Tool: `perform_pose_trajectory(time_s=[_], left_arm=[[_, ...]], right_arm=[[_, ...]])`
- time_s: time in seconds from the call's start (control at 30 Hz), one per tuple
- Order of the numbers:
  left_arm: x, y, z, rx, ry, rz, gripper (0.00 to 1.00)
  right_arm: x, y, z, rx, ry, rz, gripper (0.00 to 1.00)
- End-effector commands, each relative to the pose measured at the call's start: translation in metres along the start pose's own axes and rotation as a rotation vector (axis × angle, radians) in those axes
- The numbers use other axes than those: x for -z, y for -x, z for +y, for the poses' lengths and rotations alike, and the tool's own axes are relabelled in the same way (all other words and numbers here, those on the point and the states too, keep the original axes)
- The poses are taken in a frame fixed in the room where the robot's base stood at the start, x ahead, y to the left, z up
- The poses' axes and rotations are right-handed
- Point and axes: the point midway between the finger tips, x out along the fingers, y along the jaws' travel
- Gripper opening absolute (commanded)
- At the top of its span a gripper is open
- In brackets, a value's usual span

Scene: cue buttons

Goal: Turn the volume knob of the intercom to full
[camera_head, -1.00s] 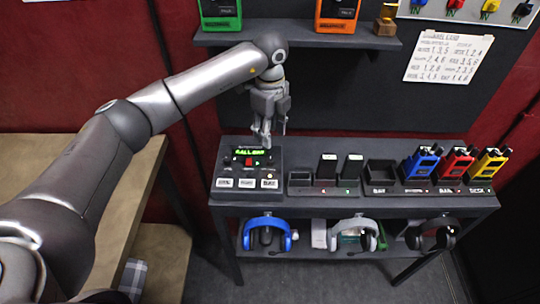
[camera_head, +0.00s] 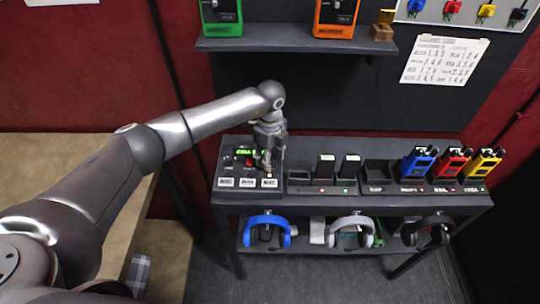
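The intercom (camera_head: 230,170) is a dark box at the left end of the dark table. It has a green lit display (camera_head: 243,152), a red part below the display, and a row of pale buttons (camera_head: 247,183) along its front. My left gripper (camera_head: 266,168) points down over the right part of the intercom, with its fingertips at or just above its top. The volume knob cannot be made out; the gripper covers that part of the panel. Whether the fingers are open or closed on something is too small to tell. My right gripper is not in view.
Right of the intercom are chargers with two black handsets (camera_head: 326,166), an empty dock (camera_head: 380,172), and blue (camera_head: 418,162), red (camera_head: 453,162) and yellow (camera_head: 485,162) radios. Headsets (camera_head: 267,232) hang below. A shelf (camera_head: 290,45) is above.

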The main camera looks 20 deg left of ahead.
Motion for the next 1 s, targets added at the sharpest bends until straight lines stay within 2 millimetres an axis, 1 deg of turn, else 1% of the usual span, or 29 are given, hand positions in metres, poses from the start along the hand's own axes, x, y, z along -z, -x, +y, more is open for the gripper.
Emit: perform_pose_trajectory(time_s=[0.03,0.3,0.47,0.67,0.87,1.0], left_arm=[[0.0,0.0,0.0,0.0,0.0,0.0,0.34],[0.0,0.0,0.0,0.0,0.0,0.0,0.0],[0.0,0.0,0.0,0.0,-0.003,0.0,0.0],[0.0,-0.001,0.0,0.0,-0.046,0.0,0.0],[-0.001,-0.003,0.0,0.001,-0.16,-0.002,0.0],[-0.001,-0.004,-0.001,0.002,-0.279,-0.002,0.0]], right_arm=[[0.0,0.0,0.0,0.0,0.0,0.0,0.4],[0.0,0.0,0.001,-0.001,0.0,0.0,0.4],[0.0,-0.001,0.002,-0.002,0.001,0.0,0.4],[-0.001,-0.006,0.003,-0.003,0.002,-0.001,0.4],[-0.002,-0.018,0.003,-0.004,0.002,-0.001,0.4],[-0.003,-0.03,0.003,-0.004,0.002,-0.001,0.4]])
